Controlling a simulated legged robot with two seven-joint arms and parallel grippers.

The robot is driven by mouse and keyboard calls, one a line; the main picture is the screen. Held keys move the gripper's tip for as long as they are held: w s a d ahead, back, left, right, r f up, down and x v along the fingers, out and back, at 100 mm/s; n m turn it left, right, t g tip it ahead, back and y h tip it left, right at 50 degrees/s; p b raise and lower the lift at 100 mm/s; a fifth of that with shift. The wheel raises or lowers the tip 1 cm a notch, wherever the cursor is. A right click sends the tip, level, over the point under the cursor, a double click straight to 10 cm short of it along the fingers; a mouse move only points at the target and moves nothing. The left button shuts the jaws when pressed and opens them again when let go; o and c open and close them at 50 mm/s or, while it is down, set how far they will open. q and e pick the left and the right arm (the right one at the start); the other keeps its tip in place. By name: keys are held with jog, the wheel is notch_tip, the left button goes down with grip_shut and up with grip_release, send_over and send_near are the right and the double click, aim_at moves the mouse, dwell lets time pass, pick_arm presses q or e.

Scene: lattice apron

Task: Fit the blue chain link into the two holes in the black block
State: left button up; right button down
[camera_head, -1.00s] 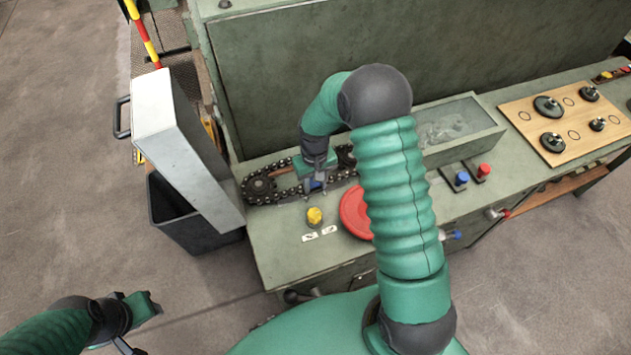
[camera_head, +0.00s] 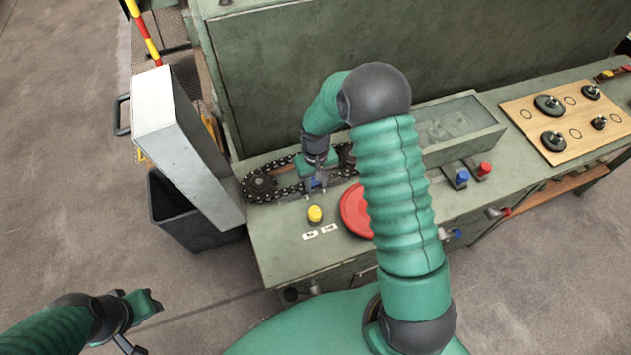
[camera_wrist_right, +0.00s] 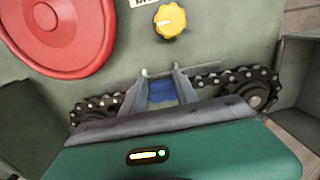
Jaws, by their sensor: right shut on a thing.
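The blue chain link (camera_wrist_right: 162,92) is between the two fingers of my right gripper (camera_wrist_right: 162,74) in the right wrist view. The right gripper (camera_head: 316,188) is shut on it at the gap in the dark chain. A little blue of the link (camera_head: 315,183) shows in the head view. The chain (camera_head: 285,166) runs round a sprocket (camera_head: 260,186) on the left, with more chain to the right, partly behind my arm. I cannot make out the black block or its holes. My left gripper (camera_head: 142,318) is at the lower left, away from the bench, and its fingers are unclear.
A yellow knob (camera_head: 315,213) and a red disc (camera_head: 355,209) sit in front of the chain. A grey upright panel (camera_head: 185,150) stands left of it, a lidded tray (camera_head: 450,128) to the right. A wooden board with black knobs (camera_head: 550,148) lies farther right.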

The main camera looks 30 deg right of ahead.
jog(key=shift+f, duration=0.25)
dwell(0.3)
jog(key=shift+c, duration=1.4)
grip_release()
notch_tip(320, 180, up, 8)
jog(key=p, duration=0.7)
jog(key=shift+r, duration=0.25)
